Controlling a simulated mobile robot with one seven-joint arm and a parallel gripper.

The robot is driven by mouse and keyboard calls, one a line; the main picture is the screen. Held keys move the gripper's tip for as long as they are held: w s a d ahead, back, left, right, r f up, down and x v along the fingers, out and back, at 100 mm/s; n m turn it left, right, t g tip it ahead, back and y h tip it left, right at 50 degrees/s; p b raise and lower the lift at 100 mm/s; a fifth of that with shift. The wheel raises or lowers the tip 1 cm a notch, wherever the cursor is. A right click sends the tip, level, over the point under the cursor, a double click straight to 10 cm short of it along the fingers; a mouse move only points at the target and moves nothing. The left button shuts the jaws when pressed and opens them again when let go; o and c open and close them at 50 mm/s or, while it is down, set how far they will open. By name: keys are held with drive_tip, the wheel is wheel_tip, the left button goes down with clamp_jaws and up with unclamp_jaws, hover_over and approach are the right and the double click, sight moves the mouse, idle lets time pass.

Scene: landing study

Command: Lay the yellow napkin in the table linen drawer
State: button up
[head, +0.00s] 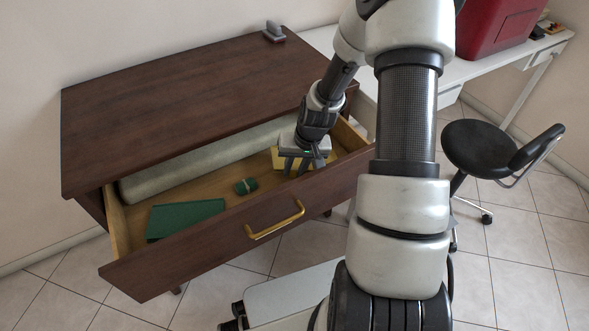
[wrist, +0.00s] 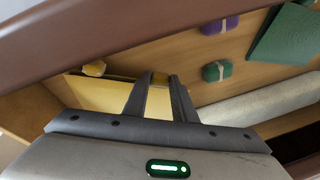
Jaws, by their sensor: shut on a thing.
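The drawer (head: 228,233) of the dark wooden chest is pulled open. The yellow napkin (head: 277,158) is inside its right end, partly hidden by my gripper (head: 298,168) in the head view. In the wrist view the yellow napkin (wrist: 105,94) looks flat and spreads left of and between the fingers. My gripper (wrist: 158,80) reaches down inside the drawer and is shut on the napkin, with a yellow edge between the fingertips. I cannot tell whether the napkin rests fully on the drawer floor.
The drawer also holds a green folded cloth (head: 186,218), a green banded bundle (head: 246,186), a purple bundle (wrist: 219,25), a small yellow bundle (wrist: 95,68) beside the napkin and a long pale roll (head: 215,158) at the back. The chest top (head: 190,95) overhangs behind.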

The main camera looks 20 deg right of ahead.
drive_tip(key=shift+f, duration=0.1)
drive_tip(key=o, duration=0.5)
drive_tip(key=shift+f, duration=0.1)
drive_tip(key=o, duration=0.5)
drive_tip(key=shift+r, duration=0.2)
drive_tip(key=p+v, duration=0.3)
drive_tip(key=v, duration=0.9)
drive_tip(key=shift+p, duration=0.35)
